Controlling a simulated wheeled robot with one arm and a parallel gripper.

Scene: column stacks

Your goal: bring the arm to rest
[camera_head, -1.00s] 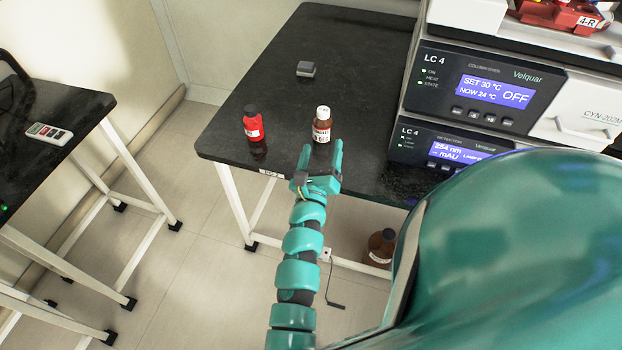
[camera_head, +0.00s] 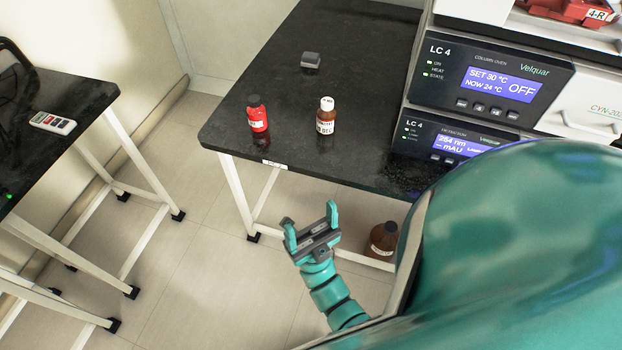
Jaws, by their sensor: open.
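My gripper (camera_head: 311,222) is open and empty. Its two teal fingers point up in the picture, and it hangs in front of the dark bench (camera_head: 285,55), apart from the bench edge. The teal arm behind it is bent back towards my body at the lower right. A brown bottle with a white cap (camera_head: 325,118) stands upright on the bench near its front edge. A red bottle with a black cap (camera_head: 257,115) stands upright to its left. Neither bottle is touched by my gripper.
A small grey block (camera_head: 311,61) lies farther back on the bench. Stacked LC 4 units (camera_head: 488,85) stand at the right. A left table (camera_head: 75,95) holds a remote (camera_head: 52,123). Floor between the tables is clear.

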